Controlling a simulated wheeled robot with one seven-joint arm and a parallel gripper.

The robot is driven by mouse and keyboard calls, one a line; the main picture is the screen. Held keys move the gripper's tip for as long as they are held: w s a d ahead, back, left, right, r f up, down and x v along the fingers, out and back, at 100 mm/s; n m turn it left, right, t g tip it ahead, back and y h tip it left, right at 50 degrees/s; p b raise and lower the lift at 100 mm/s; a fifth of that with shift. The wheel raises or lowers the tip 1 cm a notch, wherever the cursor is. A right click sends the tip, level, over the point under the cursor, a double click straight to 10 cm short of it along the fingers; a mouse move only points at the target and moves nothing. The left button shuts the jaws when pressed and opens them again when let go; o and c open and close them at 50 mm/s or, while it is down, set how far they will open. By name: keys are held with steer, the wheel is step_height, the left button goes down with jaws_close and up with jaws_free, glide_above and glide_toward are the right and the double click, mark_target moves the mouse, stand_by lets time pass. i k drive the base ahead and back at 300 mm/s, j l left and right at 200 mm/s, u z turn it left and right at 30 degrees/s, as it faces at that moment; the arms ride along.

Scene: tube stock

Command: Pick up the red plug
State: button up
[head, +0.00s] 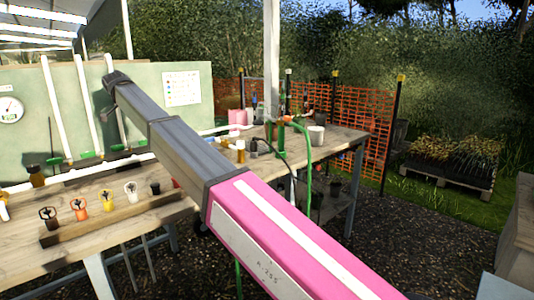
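Several valve-like plugs with small wheel tops stand in a row on a wooden rail. One is brown (47,216), one orange-red (79,209), one yellow-orange (108,200), one white (131,191) and one black (155,187). The orange-red one looks closest to a red plug, but I cannot be sure it is the red plug. My arm crosses the picture and may hide more of the row's right end. The dark far end of my arm, with my gripper (107,107), is above and behind the row, apart from the plugs. Its fingers cannot be made out.
The wooden rail (110,218) lies on a wooden bench. White tubes with green clips (88,154) lean on the pale green back panel (190,120). A brown bottle (36,178) stands at left. A second table (342,139) behind my arm holds bottles and a cup.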

mark_target(176, 186)
steer(key=k+l, duration=0.45)
steer(key=l, duration=0.3)
steer(key=k+l, duration=0.25)
steer(key=l, duration=0.1)
